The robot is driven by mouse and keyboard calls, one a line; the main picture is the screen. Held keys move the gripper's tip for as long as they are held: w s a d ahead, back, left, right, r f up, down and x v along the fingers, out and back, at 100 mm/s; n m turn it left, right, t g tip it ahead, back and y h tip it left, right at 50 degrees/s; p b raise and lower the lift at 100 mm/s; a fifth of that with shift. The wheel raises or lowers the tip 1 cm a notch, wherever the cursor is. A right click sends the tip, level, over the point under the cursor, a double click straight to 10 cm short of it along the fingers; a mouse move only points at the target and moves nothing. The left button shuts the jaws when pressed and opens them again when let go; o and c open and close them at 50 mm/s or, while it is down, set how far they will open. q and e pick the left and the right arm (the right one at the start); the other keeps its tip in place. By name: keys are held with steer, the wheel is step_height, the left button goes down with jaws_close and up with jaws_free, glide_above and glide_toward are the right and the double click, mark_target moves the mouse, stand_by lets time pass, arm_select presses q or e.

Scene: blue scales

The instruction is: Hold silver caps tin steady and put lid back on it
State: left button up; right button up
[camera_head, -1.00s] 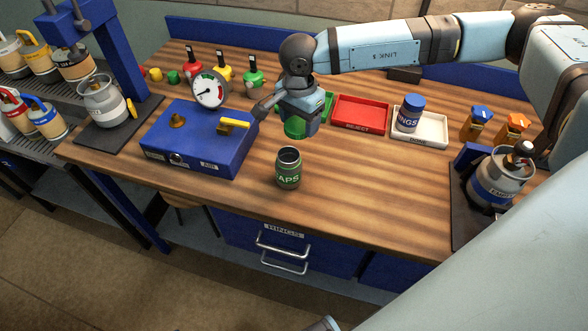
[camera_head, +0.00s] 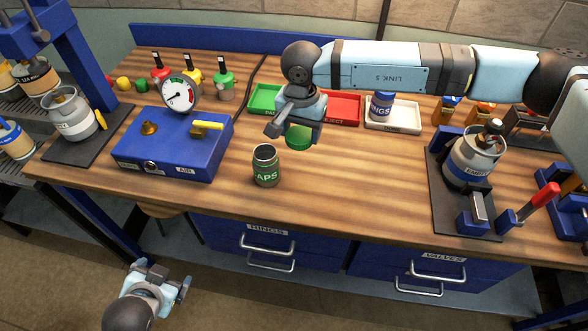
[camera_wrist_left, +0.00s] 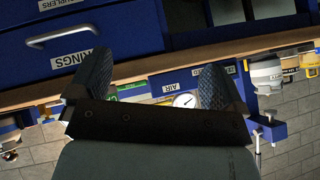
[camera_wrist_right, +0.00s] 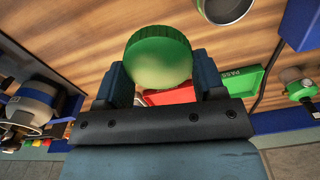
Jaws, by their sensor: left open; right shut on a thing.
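The caps tin (camera_head: 266,166) stands upright and open on the bench. It looks dark green with a CAPS label and a silvery rim. Its open mouth (camera_wrist_right: 228,10) shows at the top edge of the right wrist view. My right gripper (camera_head: 300,128) is shut on the round green lid (camera_head: 299,139), held above the bench, apart from the tin, to its right and behind it. The lid also fills the jaws in the right wrist view (camera_wrist_right: 158,58). My left gripper (camera_head: 160,277) is open and empty, low in front of the bench; its spread fingers show in the left wrist view (camera_wrist_left: 155,75).
A blue box with a gauge (camera_head: 172,145) stands left of the tin. Green (camera_head: 265,98), red (camera_head: 342,108) and white (camera_head: 393,117) trays lie behind. A canister (camera_head: 474,158) sits in a fixture at right. Bench around the tin is clear.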

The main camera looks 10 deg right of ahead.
arm_select(q)
steer(key=w+r+m+t+y, duration=0.2)
steer(key=w+r+m+t, duration=0.15)
steer(key=w+m, duration=0.3)
steer(key=m+t+h, duration=0.2)
steer(key=m+h, duration=1.1)
steer(key=m, duration=1.8)
glide_toward(267, 164)
steer(key=f, duration=0.1)
steer(key=w+a+f, duration=0.1)
steer(key=a+f, duration=0.1)
steer(key=shift+w+a+f, duration=0.1)
steer(key=shift+w, duration=0.25)
steer(key=shift+s+d+f+m+g+h, duration=0.15)
steer(key=shift+d+m+g+h, duration=0.1)
steer(key=shift+m+h, duration=0.2)
arm_select(e)
steer(key=w+a+r+m, duration=0.1)
steer(key=w+a+m, duration=0.1)
steer(key=a, duration=0.5)
steer(key=shift+a+r+m, duration=0.3)
steer(key=shift+a, duration=0.1)
arm_select(q)
steer(key=x, duration=1.2)
steer(key=shift+a, duration=0.1)
